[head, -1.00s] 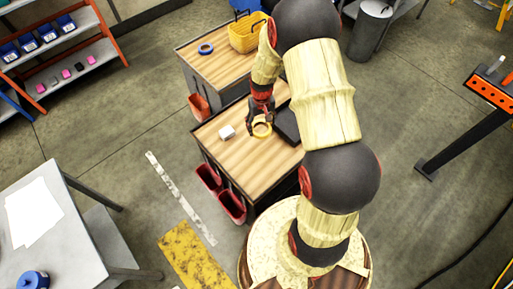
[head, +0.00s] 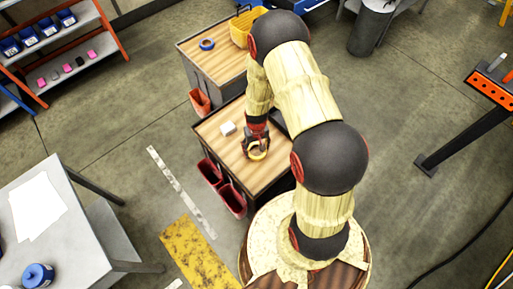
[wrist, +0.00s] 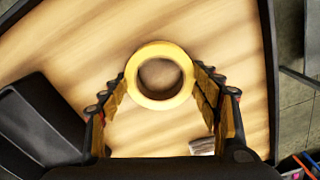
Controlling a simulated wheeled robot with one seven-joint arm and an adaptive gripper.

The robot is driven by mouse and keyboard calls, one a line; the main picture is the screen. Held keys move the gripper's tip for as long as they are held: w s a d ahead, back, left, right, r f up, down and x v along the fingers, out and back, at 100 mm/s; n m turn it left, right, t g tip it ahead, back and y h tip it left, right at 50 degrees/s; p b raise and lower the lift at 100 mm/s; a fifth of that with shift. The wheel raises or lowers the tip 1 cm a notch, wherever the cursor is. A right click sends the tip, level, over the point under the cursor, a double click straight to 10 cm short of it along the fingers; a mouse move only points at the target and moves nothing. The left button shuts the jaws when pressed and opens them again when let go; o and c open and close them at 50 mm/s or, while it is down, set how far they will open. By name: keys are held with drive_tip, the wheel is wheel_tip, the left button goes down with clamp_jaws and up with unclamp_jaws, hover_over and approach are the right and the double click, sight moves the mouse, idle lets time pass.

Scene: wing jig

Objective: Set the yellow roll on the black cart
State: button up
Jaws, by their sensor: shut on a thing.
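The yellow roll (head: 258,155) is a ring of tape, held at the fingertips of my gripper (head: 257,145). In the wrist view the roll (wrist: 160,103) sits between the two fingers, its open middle showing wood. My gripper is shut on it. The roll is over the wooden top of the black cart (head: 225,158), near its front part. I cannot tell whether it touches the top or hangs just above it.
Red bins (head: 231,200) hang on the cart's side. A second cart (head: 217,62) behind holds a blue roll (head: 207,44) and yellow basket (head: 243,28).

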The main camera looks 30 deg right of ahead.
drive_tip(key=o, duration=1.2)
drive_tip(key=shift+c, duration=0.2)
drive_tip(key=s+a+r+n+t, duration=0.1)
drive_tip(key=a+r, duration=0.1)
drive_tip(key=r, duration=1.5)
drive_tip(key=s+a+r+t, duration=0.1)
drive_tip(key=a+r+t, duration=0.15)
drive_tip(key=r, duration=1.55)
drive_tip(key=s+a+r+t, duration=0.1)
drive_tip(key=s+a+r, duration=0.1)
drive_tip(key=s+r, duration=0.5)
drive_tip(key=s+a+r+n+t, duration=0.1)
drive_tip(key=s+a+r, duration=0.1)
drive_tip(key=s+r, duration=0.5)
drive_tip(key=shift+a+r+b, duration=0.2)
drive_tip(key=shift+a+b, duration=0.1)
